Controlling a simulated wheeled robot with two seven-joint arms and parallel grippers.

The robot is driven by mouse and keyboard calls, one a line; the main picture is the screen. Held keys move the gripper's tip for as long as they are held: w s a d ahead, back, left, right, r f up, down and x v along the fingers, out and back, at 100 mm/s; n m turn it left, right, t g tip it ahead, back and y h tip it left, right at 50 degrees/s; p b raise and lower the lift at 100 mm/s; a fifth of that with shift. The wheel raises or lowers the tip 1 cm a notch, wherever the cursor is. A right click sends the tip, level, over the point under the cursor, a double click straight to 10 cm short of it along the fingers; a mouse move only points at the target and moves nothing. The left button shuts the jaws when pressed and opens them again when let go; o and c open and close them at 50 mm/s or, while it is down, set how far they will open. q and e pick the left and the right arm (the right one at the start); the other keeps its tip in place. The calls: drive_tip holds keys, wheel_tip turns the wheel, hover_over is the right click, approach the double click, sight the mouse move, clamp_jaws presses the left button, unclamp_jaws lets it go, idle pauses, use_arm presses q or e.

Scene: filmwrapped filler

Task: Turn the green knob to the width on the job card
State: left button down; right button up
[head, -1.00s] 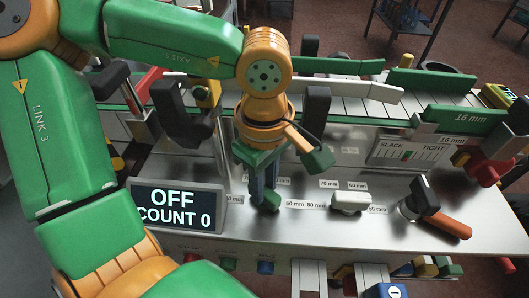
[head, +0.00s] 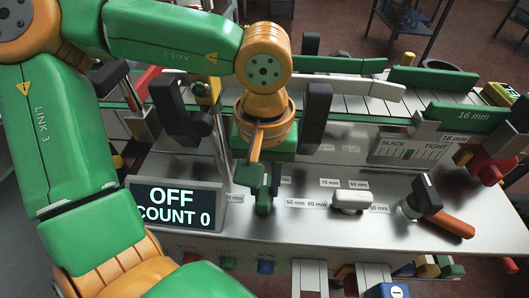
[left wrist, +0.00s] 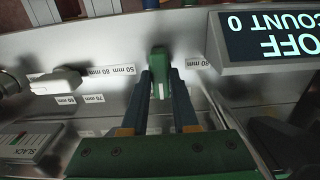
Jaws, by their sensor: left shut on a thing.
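The green knob (head: 264,203) stands on the steel panel, right of the display. In the left wrist view the knob (left wrist: 160,62) sits between the two blue fingers and carries a pale mark on its near end. My left gripper (head: 269,184) reaches down over the knob and is shut on it; the same gripper (left wrist: 162,88) shows its fingers on both sides. Width labels (head: 306,204) stand right of the knob, and another label (head: 235,198) is partly hidden on its left. I cannot make out a job card. My right gripper is not in view.
The display (head: 176,206) reads OFF, COUNT 0. A white knob (head: 350,200) and a black switch with an orange handle (head: 430,200) sit to the right. Behind runs a conveyor with green and white rails (head: 345,82). A slack/tight gauge (head: 410,151) stands at right.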

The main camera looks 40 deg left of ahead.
use_arm(q)
drive_tip(key=m, duration=0.3)
drive_tip(key=shift+m, duration=0.4)
drive_tip(key=m, duration=0.3)
drive_tip(key=shift+m+p, duration=0.3)
drive_tip(key=shift+p, duration=0.05)
drive_tip(key=m, duration=0.3)
drive_tip(key=shift+m, duration=0.3)
drive_tip(key=shift+m+p, duration=0.5)
drive_tip(key=shift+m, duration=1.3)
drive_tip(key=c, duration=0.7)
unclamp_jaws()
